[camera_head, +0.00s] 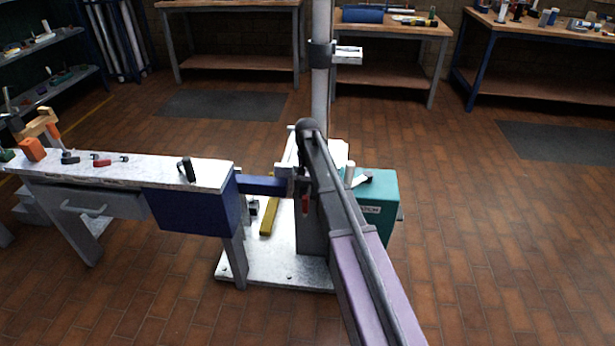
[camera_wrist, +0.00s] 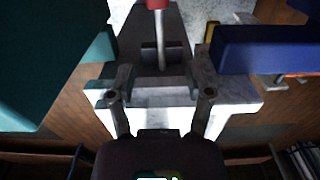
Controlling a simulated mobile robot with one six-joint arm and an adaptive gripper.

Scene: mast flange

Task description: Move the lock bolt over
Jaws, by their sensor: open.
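In the wrist view, a rod with a red end (camera_wrist: 161,32), which looks like the lock bolt, runs from the top edge down to a dark block (camera_wrist: 160,54). Whether the fingers touch anything is unclear. In the head view I cannot make out the gripper behind the grey and purple links.
The pale mast (camera_head: 320,95) rises from a metal base plate (camera_head: 285,271). A teal box (camera_head: 381,195) stands right of it. A blue beam (camera_head: 262,185) joins it to a cluttered bench (camera_head: 135,172) on the left. Open brick floor lies to the right.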

